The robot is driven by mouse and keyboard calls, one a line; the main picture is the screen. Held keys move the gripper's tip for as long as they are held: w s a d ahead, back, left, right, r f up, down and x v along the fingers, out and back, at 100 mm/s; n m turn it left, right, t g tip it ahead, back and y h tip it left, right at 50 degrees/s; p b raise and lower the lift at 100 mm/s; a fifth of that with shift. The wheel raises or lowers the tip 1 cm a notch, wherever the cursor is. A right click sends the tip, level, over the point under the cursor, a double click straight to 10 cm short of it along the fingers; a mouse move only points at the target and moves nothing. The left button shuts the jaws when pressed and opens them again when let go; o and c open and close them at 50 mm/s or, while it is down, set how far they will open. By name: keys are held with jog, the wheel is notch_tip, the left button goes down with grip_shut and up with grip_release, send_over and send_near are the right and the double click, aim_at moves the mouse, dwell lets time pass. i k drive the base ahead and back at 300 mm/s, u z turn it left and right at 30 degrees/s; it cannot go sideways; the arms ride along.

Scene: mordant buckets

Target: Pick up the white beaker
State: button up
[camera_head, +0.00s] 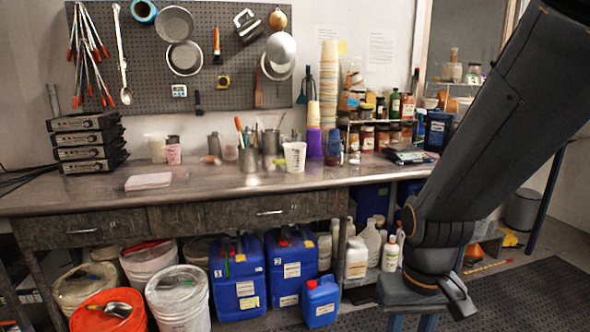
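The white beaker (295,157) stands upright on the workbench, right of the middle. It is a pale, tapered cup with dark markings on its side. A metal can (249,160) stands just left of it, and a purple container (314,143) stands close behind its right side. My arm comes down from the top right. Its dark end, where my gripper (459,297) seems to be, is low at the right, in front of the bench and well away from the beaker.
The workbench (225,184) has a clear front strip, with a pink pad (148,181) at left. Stacked black devices (88,142) stand at the far left. Shelved jars and bottles crowd the right. Buckets and blue canisters (237,277) fill the floor below. A dark stool (395,291) stands at lower right.

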aim_at(295, 153)
jog(key=u, duration=1.1)
jog(key=i, duration=1.4)
jog(key=z, duration=1)
jog(key=i, duration=0.9)
jog(key=z, duration=0.2)
